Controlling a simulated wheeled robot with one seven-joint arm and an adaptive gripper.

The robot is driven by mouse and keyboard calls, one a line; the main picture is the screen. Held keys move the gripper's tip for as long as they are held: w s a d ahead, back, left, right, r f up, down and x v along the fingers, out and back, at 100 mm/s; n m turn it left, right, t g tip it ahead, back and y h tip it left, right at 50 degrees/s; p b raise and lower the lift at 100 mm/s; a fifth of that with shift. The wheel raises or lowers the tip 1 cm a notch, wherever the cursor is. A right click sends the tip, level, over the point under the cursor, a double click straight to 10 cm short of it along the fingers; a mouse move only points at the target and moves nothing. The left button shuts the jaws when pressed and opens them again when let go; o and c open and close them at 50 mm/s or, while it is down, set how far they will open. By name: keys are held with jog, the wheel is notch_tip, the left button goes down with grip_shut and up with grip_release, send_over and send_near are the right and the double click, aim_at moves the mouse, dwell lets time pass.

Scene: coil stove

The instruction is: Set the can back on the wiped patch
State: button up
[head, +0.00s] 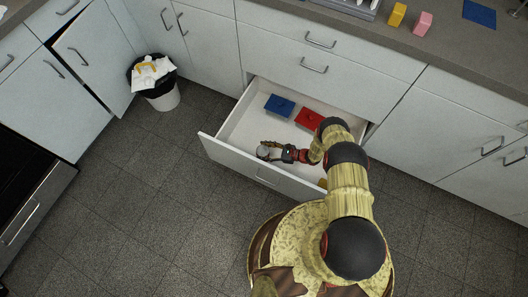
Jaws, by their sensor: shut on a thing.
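My gripper (270,148) is low inside the open drawer (236,128), near its front left corner. It is shut on the can (263,153), a small pale grey thing at the fingertips. The can is partly hidden by the fingers. I cannot tell whether it touches the drawer bottom. No wiped patch can be made out.
In the drawer, a blue flat thing (280,105) and a red one (309,119) lie toward the back. A bit of yellow (323,183) shows by the front. A bin (160,92) stands left. Yellow (397,15) and pink (422,23) blocks sit on the counter.

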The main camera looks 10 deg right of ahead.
jog(key=shift+f, duration=0.1)
jog(key=o, duration=1.6)
jog(key=shift+c, duration=0.2)
